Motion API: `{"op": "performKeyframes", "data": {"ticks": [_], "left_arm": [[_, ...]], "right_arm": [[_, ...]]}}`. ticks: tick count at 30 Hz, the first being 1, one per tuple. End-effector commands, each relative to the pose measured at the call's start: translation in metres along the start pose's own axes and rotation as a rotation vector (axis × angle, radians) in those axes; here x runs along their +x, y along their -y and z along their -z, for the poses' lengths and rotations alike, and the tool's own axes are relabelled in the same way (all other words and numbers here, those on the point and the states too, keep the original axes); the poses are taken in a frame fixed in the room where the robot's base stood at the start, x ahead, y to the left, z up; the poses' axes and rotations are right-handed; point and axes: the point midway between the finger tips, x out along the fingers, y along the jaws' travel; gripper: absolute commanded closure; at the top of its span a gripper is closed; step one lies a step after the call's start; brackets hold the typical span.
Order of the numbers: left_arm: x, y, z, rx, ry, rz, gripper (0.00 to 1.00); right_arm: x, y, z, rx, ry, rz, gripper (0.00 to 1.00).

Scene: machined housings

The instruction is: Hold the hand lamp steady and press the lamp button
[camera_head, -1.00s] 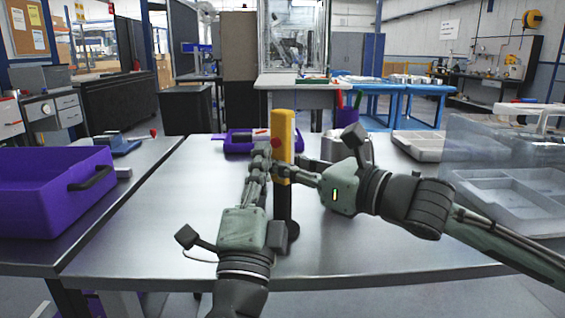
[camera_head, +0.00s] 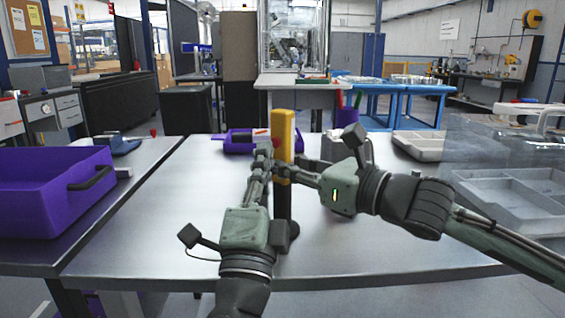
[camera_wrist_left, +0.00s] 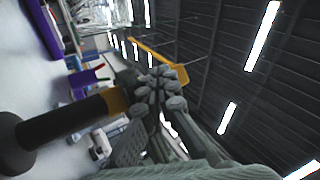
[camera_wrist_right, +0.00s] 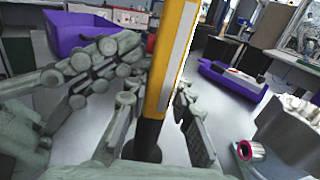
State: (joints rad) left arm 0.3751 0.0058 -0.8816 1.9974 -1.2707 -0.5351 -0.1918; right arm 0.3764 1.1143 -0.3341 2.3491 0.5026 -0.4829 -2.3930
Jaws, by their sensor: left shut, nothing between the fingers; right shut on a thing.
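The hand lamp (camera_head: 284,128) is upright over the middle of the table, yellow above and black below. Its red button (camera_head: 277,143) is on the upper yellow part, facing my left gripper. My right gripper (camera_head: 283,169) is shut around the lamp below the button; the yellow body also shows between its fingers in the right wrist view (camera_wrist_right: 172,60). My left gripper (camera_head: 265,149) is shut and empty, its fingertips close beside the button. I cannot tell whether they touch it. In the left wrist view the black handle (camera_wrist_left: 65,119) lies across the picture, with fingers hiding part of the lamp.
A purple crate (camera_head: 40,205) stands at the left. Grey trays (camera_head: 505,195) and a clear panel are at the right. The table front (camera_head: 380,250) is clear.

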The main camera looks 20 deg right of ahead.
Motion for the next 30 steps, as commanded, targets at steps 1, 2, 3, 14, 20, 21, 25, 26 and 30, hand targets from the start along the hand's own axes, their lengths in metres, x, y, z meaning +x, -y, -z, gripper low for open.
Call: {"op": "performKeyframes", "data": {"ticks": [1, 2, 3, 14, 20, 21, 25, 26, 30], "left_arm": [[-0.002, 0.001, -0.001, -0.001, 0.000, 0.000, 1.00], [-0.003, 0.002, -0.001, -0.001, 0.000, 0.000, 1.00], [-0.003, 0.002, -0.002, -0.001, 0.000, 0.000, 1.00], [-0.008, 0.006, -0.006, 0.000, 0.000, 0.001, 1.00], [-0.022, 0.016, -0.016, 0.000, 0.000, 0.000, 1.00], [-0.025, 0.018, -0.018, 0.000, 0.000, 0.000, 1.00], [-0.034, 0.025, -0.025, 0.000, 0.000, 0.000, 1.00], [-0.036, 0.026, -0.026, 0.000, 0.001, 0.000, 1.00], [-0.043, 0.031, -0.031, 0.000, 0.000, 0.000, 1.00]], "right_arm": [[0.000, 0.000, 0.000, 0.000, 0.000, -0.001, 1.00], [0.000, 0.000, 0.000, 0.000, 0.000, -0.001, 1.00], [0.000, 0.000, 0.000, 0.000, 0.000, -0.001, 1.00], [0.000, 0.000, 0.000, 0.001, 0.000, 0.000, 1.00], [0.000, 0.000, 0.000, 0.001, 0.000, 0.000, 1.00], [0.000, 0.000, 0.000, 0.001, 0.000, 0.000, 1.00], [0.000, 0.000, 0.000, 0.001, 0.000, 0.000, 1.00], [0.000, 0.000, 0.000, 0.001, 0.000, 0.000, 1.00], [0.000, 0.000, 0.000, 0.001, 0.000, 0.000, 1.00]]}}
